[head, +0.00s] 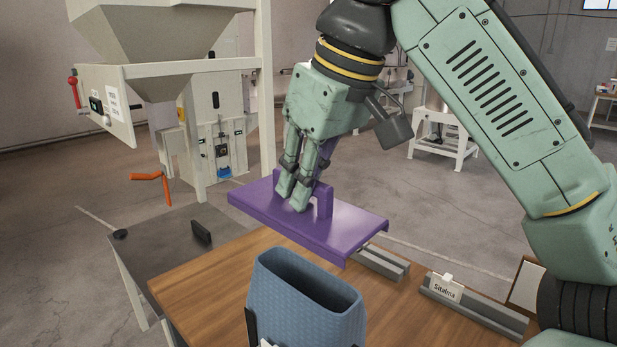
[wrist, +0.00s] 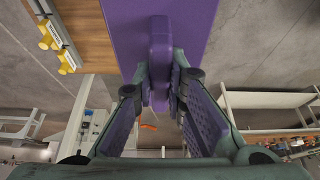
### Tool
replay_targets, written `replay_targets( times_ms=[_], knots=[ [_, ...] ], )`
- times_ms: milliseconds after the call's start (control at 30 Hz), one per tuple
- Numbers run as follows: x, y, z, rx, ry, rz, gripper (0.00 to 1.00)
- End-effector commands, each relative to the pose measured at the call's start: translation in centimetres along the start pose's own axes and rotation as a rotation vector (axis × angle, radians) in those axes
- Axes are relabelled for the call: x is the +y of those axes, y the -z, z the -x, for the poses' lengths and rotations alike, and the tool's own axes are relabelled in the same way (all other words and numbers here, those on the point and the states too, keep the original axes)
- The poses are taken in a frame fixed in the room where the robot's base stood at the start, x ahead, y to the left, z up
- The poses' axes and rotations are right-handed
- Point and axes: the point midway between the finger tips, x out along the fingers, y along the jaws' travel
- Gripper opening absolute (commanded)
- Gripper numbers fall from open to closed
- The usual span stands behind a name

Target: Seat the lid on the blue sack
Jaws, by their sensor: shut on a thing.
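The lid (head: 340,232) is a flat purple plate with a raised handle. My gripper (head: 292,198) is shut on its handle and holds it in the air, above and behind the sack. In the wrist view the lid (wrist: 190,25) fills the top middle, and its handle sits between the fingers of my gripper (wrist: 160,95). The blue sack (head: 305,305) stands on the wooden table, upright, with its wide mouth open upward. The lid is apart from the sack. The sack's lower part is cut off by the frame edge, and the sack is not clear in the wrist view.
The wooden table (head: 215,290) has grey rails (head: 475,305) along its far edge, one with a white label card (head: 446,287). A dark side table (head: 160,245) adjoins at left. A hopper machine (head: 165,60) stands behind. Yellow-tipped items (wrist: 62,50) show in the wrist view.

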Motion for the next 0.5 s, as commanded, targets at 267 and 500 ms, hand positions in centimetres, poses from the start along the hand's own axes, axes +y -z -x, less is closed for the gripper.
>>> replay_targets(
  times_ms=[267,500],
  knots=[
    [0.0,-0.5,-0.5,-0.015,0.013,-0.008,0.0],
    [0.1,-1.4,-2.6,-0.014,0.013,-0.008,0.0]
  ],
)
